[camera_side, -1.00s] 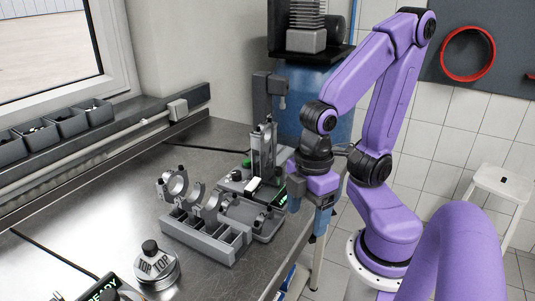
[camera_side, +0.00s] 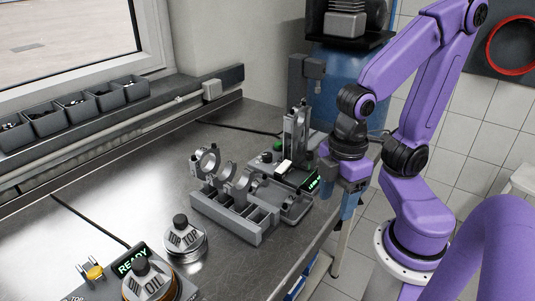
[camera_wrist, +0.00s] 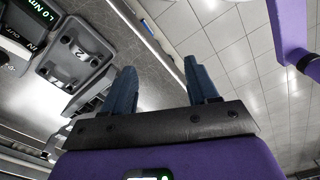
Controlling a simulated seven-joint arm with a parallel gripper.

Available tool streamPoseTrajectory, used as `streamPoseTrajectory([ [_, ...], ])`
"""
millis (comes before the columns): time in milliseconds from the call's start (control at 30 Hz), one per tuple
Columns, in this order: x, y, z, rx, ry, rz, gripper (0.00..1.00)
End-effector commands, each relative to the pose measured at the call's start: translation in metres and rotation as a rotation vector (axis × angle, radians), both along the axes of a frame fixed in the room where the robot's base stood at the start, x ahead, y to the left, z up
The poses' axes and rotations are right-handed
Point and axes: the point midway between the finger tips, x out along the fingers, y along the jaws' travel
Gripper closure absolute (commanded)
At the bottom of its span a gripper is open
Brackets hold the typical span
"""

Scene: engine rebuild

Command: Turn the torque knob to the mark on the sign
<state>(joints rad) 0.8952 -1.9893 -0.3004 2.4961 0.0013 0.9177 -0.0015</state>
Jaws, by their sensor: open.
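My gripper (camera_side: 349,203) hangs at the bench's right edge in the side view, right of a small unit with a lit green display (camera_side: 314,183). In the wrist view its two blue fingers (camera_wrist: 161,88) are spread apart with nothing between them. Dark round knobs (camera_side: 267,157) show small beside that unit; I cannot tell whether one is the torque knob. I cannot make out the sign or its mark. In the wrist view, part of a panel with green display text (camera_wrist: 38,10) and white lettering lies at upper left, apart from the fingers.
A grey slotted rack (camera_side: 232,222) with upright rings stands left of my gripper. Bins (camera_side: 48,121) line the wall. The left bench is mostly clear.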

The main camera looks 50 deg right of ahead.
Motion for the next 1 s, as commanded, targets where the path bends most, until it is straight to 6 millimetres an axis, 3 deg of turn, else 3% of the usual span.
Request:
streamPoseTrajectory([
  [167,0.029,0.013,0.011,-0.025,0.003,-0.043,0.41],
  [333,0.085,0.027,0.028,-0.075,0.014,-0.12,0.41],
  [533,0.156,0.028,0.043,-0.134,0.042,-0.213,0.41],
  [767,0.236,0.007,0.054,-0.195,0.09,-0.326,0.41],
  [1000,0.308,-0.039,0.057,-0.246,0.158,-0.451,0.41],
])
